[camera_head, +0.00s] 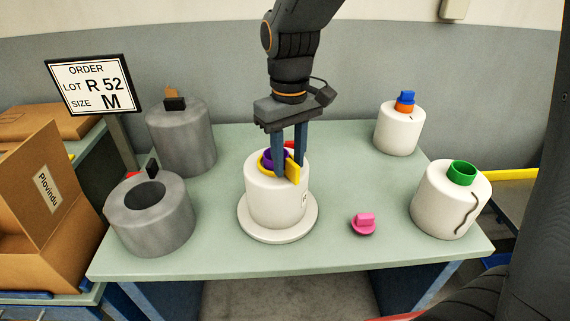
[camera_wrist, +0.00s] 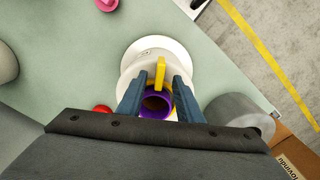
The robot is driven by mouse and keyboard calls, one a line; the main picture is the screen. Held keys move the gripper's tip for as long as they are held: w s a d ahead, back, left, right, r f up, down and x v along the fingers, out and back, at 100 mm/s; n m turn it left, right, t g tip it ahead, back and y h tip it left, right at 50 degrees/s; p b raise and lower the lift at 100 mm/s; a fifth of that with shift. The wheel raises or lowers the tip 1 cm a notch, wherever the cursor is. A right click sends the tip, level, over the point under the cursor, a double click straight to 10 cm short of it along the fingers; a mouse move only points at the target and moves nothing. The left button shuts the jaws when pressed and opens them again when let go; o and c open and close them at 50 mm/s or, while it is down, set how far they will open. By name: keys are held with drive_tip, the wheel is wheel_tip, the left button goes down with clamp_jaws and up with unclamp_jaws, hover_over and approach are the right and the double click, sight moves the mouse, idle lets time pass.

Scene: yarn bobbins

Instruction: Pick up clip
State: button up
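A yellow clip (camera_head: 293,172) has its upright tab at the top of the middle white bobbin (camera_head: 277,205). In the wrist view the yellow clip (camera_wrist: 160,73) seems to run as a ring around the bobbin's purple core (camera_wrist: 155,104). My gripper (camera_head: 289,165) is directly above this bobbin and points down, with its fingertips at the top. In the wrist view my gripper (camera_wrist: 160,82) is open. Its two blue fingers stand on either side of the tab, with a gap to each. Contact lower down cannot be told.
The bobbin stands on a white round base (camera_head: 249,232). Two grey bobbins (camera_head: 150,222) with black clips stand left. White bobbins with green (camera_head: 461,173) and blue-orange (camera_head: 405,102) tops stand right. A pink piece (camera_head: 363,223) lies on the table (camera_head: 340,255). A red piece (camera_wrist: 103,109) lies near.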

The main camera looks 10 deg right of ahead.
drive_tip(key=shift+d+f, duration=0.1)
drive_tip(key=shift+f, duration=0.6)
clamp_jaws()
drive_tip(key=shift+r, duration=0.1)
wheel_tip(320, 180, up, 10)
drive_tip(key=shift+f+b, duration=0.1)
drive_tip(key=shift+b, duration=0.6)
